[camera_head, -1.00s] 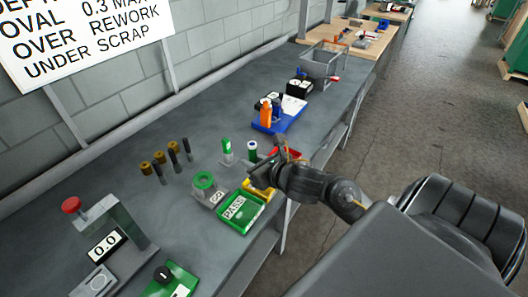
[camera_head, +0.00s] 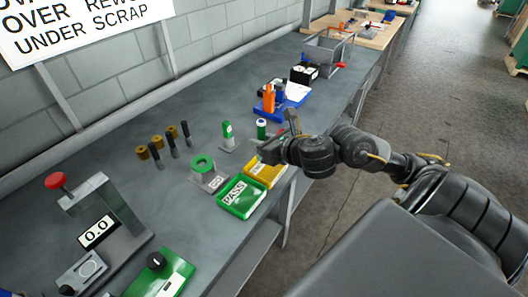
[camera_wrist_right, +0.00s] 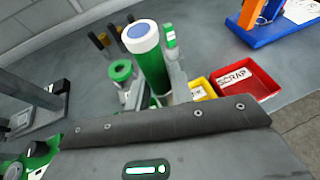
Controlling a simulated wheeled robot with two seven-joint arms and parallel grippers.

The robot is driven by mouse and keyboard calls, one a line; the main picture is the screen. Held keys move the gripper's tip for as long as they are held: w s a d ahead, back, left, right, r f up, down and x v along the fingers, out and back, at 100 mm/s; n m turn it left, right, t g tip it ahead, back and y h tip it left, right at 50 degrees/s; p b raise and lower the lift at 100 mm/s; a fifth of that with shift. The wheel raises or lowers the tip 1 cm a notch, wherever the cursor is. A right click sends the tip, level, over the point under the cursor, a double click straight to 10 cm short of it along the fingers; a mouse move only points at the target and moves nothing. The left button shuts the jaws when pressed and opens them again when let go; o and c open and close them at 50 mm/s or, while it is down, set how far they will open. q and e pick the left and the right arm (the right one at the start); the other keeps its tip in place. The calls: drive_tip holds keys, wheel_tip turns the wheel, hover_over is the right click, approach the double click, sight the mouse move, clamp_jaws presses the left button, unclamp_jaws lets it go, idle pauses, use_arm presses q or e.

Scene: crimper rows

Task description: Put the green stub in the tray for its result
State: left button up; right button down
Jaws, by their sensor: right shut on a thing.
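The green stub (camera_head: 262,130) has a white collar and a blue top. In the right wrist view the stub (camera_wrist_right: 152,70) stands up from my jaws. My right gripper (camera_head: 268,152) is shut on it, above the bench near the yellow tray (camera_head: 276,177). The green PASS tray (camera_head: 228,205) lies left of the yellow one. The red SCRAP tray (camera_wrist_right: 268,92) shows beside the yellow tray (camera_wrist_right: 207,93) in the right wrist view; my right arm hides it in the head view. My left gripper is not in view.
A green ring-topped fixture (camera_head: 203,163) stands left of the trays, with a green labelled cylinder (camera_head: 228,135) behind it. A gauge reading 0.0 (camera_head: 98,231) stands at front left. Several dark pins (camera_head: 172,138) stand toward the wall. A blue stand (camera_head: 268,109) is farther back.

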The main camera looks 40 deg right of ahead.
drive_tip(key=shift+w+d+f+b, duration=0.2)
drive_tip(key=shift+w+d+f, duration=0.95)
drive_tip(key=shift+f, duration=0.65)
drive_tip(key=shift+w+d+f+b, duration=0.25)
drive_tip(key=shift+w+d+f, duration=0.9)
drive_tip(key=shift+f, duration=0.7)
drive_tip(key=shift+w+d+f+b, duration=0.2)
drive_tip(key=shift+w+d+f, duration=0.75)
drive_tip(key=shift+w+f, duration=0.65)
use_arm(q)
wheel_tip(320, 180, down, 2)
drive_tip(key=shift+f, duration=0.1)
use_arm(e)
drive_tip(key=shift+s+f, duration=0.25)
drive_tip(key=shift+s, duration=0.05)
drive_tip(key=shift+f+b, duration=0.25)
drive_tip(key=shift+b, duration=0.1)
drive_tip(key=c, duration=1.2)
unclamp_jaws()
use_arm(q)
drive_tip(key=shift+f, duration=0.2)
use_arm(e)
drive_tip(key=shift+r, duration=0.1)
